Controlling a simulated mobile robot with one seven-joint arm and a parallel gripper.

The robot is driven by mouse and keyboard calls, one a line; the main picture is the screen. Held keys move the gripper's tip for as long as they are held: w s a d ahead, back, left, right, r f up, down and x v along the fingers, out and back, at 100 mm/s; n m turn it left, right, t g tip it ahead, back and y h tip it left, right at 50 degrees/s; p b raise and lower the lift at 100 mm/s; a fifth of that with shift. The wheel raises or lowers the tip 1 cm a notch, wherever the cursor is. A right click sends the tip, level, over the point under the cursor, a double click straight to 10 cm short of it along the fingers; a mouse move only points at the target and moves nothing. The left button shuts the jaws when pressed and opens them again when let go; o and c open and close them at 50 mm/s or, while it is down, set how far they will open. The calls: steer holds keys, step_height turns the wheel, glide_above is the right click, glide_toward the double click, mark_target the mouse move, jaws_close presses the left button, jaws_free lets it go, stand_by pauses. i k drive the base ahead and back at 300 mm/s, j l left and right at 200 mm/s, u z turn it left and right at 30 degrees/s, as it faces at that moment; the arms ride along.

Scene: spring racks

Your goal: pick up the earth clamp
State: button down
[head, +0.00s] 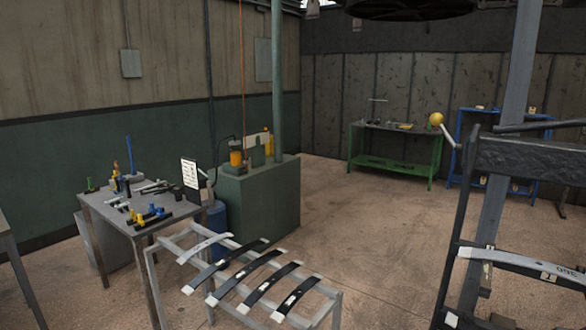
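I cannot single out the earth clamp with certainty. Several small tools in black, yellow, blue and orange lie crowded on the grey metal table (108,211) at the left, too small to tell apart. Among them are a yellow and blue item (154,211) near the table's front edge and an upright blue rod (130,157) at the back. My gripper does not show in the head view.
A low rack (153,273) with several curved leaf springs stands in front. A green cabinet (284,203) is behind it, beside a blue drum (217,222). A dark rack (522,163) fills the right. Open floor (370,225) lies between, toward a green bench (393,165).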

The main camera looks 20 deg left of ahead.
mark_target(90, 186)
steer(key=u, duration=0.45)
steer(key=j+u, duration=0.1)
steer(key=u, duration=0.35)
steer(key=i+u, duration=0.1)
steer(key=u, duration=0.8)
steer(key=i+j+u, duration=0.1)
steer(key=i, duration=0.7)
steer(key=i+j+u, duration=0.1)
steer(key=i, duration=0.7)
steer(key=i+j, duration=0.1)
steer(key=i, duration=0.65)
steer(key=i+j, duration=0.1)
steer(key=i, duration=0.65)
steer(key=i+j, duration=0.1)
steer(key=i, duration=0.65)
steer(key=k+l+z, duration=0.1)
steer(key=z, duration=0.4)
steer(key=l+z, duration=0.1)
steer(key=z, duration=0.35)
steer(key=k+l+z, duration=0.1)
steer(key=z, duration=0.85)
steer(key=j+z, duration=0.1)
steer(key=z, duration=0.85)
steer(key=j+z, duration=0.1)
steer(key=z, duration=0.8)
steer(key=k+z, duration=0.1)
steer(key=z, duration=0.35)
steer(key=j+z, duration=0.1)
steer(key=z, duration=0.4)
steer(key=k+l, duration=0.05)
